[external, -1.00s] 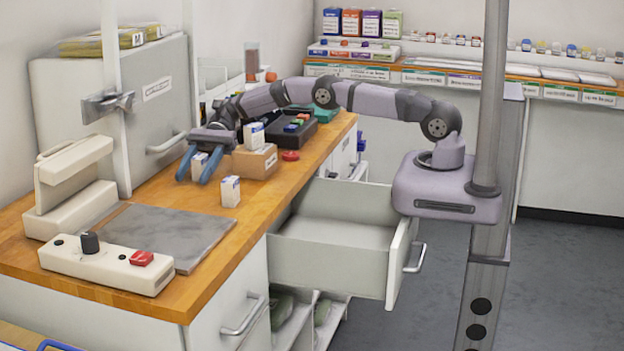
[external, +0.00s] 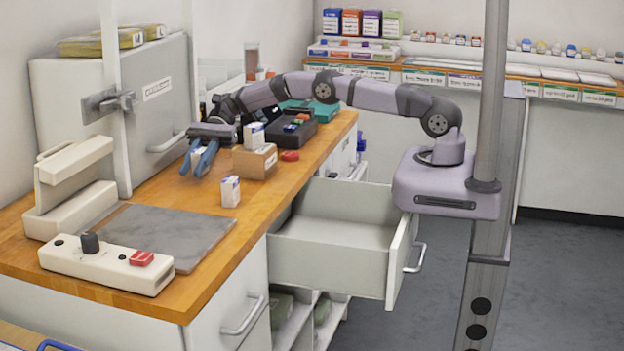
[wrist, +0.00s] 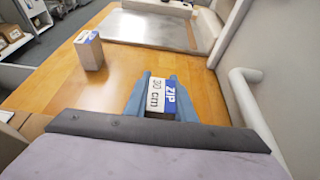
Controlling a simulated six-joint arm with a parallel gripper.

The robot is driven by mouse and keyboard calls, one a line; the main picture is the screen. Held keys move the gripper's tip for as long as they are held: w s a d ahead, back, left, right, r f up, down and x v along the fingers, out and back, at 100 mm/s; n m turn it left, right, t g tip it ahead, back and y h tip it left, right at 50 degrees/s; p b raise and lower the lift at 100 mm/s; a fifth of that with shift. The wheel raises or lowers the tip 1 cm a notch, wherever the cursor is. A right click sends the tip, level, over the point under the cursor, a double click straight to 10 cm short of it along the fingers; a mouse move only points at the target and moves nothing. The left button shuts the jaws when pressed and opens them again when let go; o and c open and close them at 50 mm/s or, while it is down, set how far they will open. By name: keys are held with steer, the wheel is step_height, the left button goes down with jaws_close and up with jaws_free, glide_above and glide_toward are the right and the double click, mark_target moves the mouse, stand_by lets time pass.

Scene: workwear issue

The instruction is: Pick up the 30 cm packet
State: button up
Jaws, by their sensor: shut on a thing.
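The 30 cm packet (wrist: 163,98) is a small white box with a blue "ZIP" panel and "30 cm" printed on it. My gripper (wrist: 158,92) is shut on it, with a blue finger at each side. In the external view my gripper (external: 203,160) is over the wooden counter, left of the cardboard box, with the packet (external: 196,157) between its fingers. Whether the packet's underside touches the counter is hard to tell. Another white and blue packet (external: 230,191) stands upright on the counter nearer the camera; it also shows in the wrist view (wrist: 90,51).
A cardboard box (external: 254,162) with a white packet (external: 254,136) on it stands right of my gripper. A black tray (external: 300,128) and a red item (external: 290,155) are behind. A grey mat (external: 165,232) lies in front. A drawer (external: 335,243) stands open below the counter edge.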

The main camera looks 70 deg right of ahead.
step_height(320, 180, up, 8)
steer(key=p, duration=0.5)
steer(key=shift+r, duration=0.2)
